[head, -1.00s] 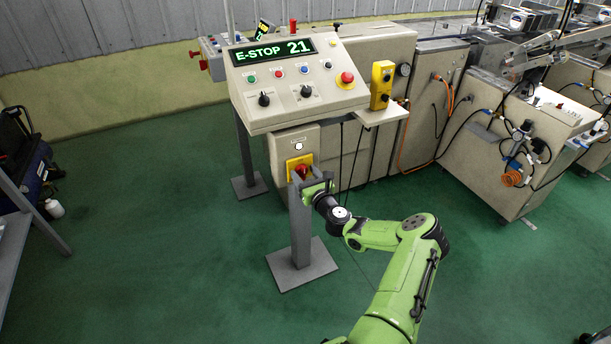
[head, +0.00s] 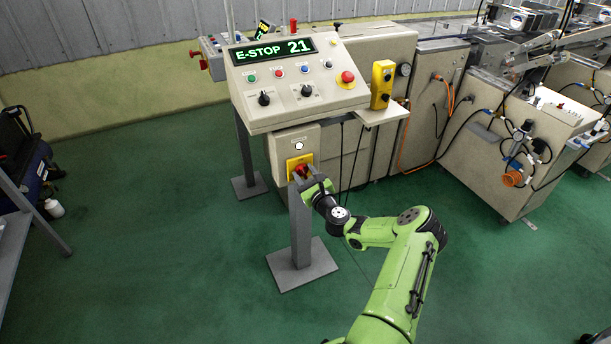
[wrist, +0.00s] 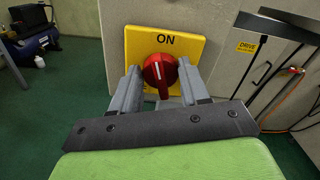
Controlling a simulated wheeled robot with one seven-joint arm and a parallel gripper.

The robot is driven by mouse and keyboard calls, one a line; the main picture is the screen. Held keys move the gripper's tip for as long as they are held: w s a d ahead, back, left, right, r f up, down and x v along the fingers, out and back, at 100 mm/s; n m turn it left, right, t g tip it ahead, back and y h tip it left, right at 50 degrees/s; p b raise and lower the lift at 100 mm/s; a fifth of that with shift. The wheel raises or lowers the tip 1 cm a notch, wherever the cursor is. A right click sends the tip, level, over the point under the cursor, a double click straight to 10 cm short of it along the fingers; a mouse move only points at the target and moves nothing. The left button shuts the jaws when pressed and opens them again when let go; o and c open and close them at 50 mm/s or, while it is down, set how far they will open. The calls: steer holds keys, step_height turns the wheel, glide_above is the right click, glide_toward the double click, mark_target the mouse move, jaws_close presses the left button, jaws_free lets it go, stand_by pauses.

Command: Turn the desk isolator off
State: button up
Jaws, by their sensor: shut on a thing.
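The desk isolator is a red rotary knob (wrist: 160,72) on a yellow plate (wrist: 193,47) marked ON at its top. In the wrist view, the knob's white line points up, tilted slightly left of the word ON. My gripper (wrist: 160,76) is shut on the knob, one grey finger on each side. In the head view, the yellow plate (head: 292,163) is on the box under the sloping control desk, and my gripper (head: 307,180) reaches it from the front right.
The control desk (head: 290,108) above shows E-STOP 21 and carries knobs, buttons and a red stop button (head: 347,77). A grey post (head: 299,225) on a floor plate stands just below the isolator. A black cable hangs to its right.

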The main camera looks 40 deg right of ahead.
steer(key=n+b, duration=0.1)
steer(key=n, duration=0.2)
steer(key=shift+a+f+n, duration=0.1)
steer(key=shift+f+n, duration=0.05)
steer(key=shift+n, duration=0.25)
steer(key=n+b, duration=0.2)
steer(key=n, duration=0.1)
steer(key=shift+f+n, duration=0.1)
steer(key=shift+n, duration=0.2)
steer(key=n+b, duration=0.2)
steer(key=n, duration=0.1)
steer(key=shift+f+n, duration=0.1)
steer(key=shift+n, duration=0.2)
steer(key=shift+a+n+b, duration=0.1)
steer(key=shift+n+b, duration=1.3)
steer(key=shift+n, duration=0.1)
steer(key=o, duration=1)
steer(key=v, duration=1.5)
steer(key=shift+s+b, duration=0.35)
steer(key=shift+b, duration=0.1)
